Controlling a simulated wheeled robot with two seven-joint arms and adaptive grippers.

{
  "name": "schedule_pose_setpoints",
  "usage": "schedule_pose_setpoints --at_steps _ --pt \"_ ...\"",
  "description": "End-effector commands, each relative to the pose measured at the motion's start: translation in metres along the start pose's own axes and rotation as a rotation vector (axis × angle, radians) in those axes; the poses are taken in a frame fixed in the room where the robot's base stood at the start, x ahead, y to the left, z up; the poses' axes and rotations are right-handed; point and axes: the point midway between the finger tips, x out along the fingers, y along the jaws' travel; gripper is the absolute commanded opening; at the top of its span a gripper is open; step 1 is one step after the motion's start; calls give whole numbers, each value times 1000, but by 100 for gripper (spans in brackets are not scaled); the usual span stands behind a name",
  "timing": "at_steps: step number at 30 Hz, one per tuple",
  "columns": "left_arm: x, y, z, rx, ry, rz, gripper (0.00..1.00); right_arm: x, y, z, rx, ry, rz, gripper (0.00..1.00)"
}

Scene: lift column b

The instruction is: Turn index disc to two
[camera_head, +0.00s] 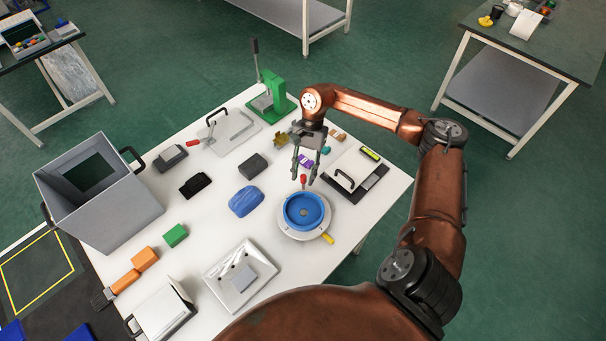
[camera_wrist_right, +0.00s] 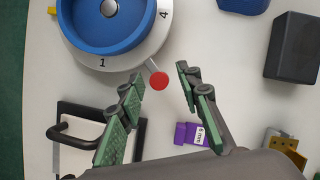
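The index disc (camera_head: 302,211) is a round blue dish on a pale ring; it also shows in the right wrist view (camera_wrist_right: 103,22). The ring (camera_wrist_right: 130,52) bears the numbers 1 and 4 in the wrist view; other numbers are out of frame or unreadable. A short rod with a red knob (camera_wrist_right: 159,81) sticks out from the disc's side; the knob shows in the head view (camera_head: 303,178). My right gripper (camera_head: 305,180) is open above the table, its fingers pointing down near the red knob. In the wrist view the knob appears between the fingertips (camera_wrist_right: 160,78), with nothing held. My left gripper is not in view.
A purple block (camera_head: 305,160) and a white plate with a handle (camera_head: 345,182) lie close to the disc. A blue lump (camera_head: 246,201) lies to its left. A green press (camera_head: 275,92) stands at the back. A grey bin (camera_head: 120,215) stands at the left.

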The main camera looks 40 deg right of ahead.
Motion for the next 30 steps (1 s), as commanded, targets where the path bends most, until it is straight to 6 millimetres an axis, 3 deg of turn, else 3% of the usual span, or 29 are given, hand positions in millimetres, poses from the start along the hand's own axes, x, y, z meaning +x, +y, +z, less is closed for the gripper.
schedule_pose_setpoints --at_steps 7,21,30 --pt "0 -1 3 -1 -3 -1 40 -11 -1 -1 0 3 -2 32" --pt "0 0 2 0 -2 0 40 -100 -1 0 0 1 -3 32" --pt "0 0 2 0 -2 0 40 -120 0 0 -1 0 -1 32"
